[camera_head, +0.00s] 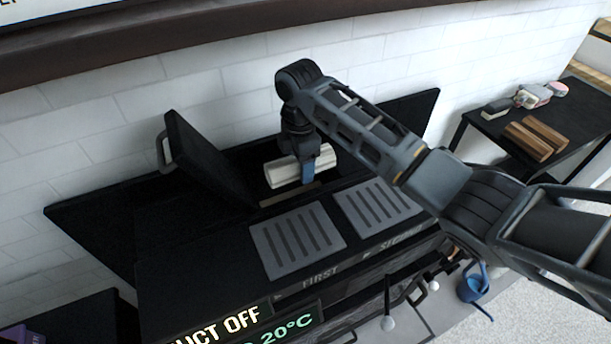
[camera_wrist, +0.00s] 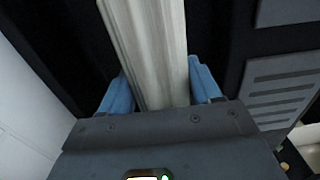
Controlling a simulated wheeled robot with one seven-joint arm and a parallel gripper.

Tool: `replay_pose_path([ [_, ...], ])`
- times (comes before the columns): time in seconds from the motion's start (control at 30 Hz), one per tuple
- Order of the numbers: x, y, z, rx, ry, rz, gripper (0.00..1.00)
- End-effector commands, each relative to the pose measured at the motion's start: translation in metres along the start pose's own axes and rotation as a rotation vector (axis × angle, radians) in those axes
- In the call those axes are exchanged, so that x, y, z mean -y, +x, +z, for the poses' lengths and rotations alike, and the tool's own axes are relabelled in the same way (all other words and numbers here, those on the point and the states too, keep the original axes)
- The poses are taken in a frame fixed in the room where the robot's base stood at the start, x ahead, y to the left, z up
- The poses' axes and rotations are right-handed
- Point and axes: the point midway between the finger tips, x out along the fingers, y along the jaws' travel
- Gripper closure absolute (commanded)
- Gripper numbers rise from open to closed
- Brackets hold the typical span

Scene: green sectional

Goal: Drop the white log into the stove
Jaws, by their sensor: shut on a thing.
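The white log (camera_head: 284,172) is held in my gripper (camera_head: 309,178), above the back part of the black stove (camera_head: 200,255). In the wrist view the log (camera_wrist: 150,45) lies between the two blue fingers of my gripper (camera_wrist: 165,92), which touch its sides. The stove's lid (camera_head: 205,155) stands raised to the left of the log. A narrow pale edge (camera_head: 290,194) shows on the stove just in front of the log. The opening itself is mostly hidden by the log and my gripper.
Two grey slotted plates (camera_head: 297,240) lie on the stove top in front. A dark side table (camera_head: 505,130) at the right holds brown logs (camera_head: 535,138) and small items. A blue watering can (camera_head: 474,287) is below right. A white tiled wall (camera_head: 230,85) stands behind.

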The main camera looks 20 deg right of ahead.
Motion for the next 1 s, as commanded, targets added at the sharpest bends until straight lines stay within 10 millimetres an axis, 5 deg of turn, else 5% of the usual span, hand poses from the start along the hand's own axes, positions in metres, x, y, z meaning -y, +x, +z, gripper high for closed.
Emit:
replay_pose_path([
  [0.2,-0.02,0.01,-0.001,0.001,-0.001,0.003,0.79],
  [0.6,-0.018,0.042,-0.001,-0.002,0.001,0.0,0.79],
  [1.0,-0.018,0.046,-0.001,-0.001,0.001,0.001,0.79],
])
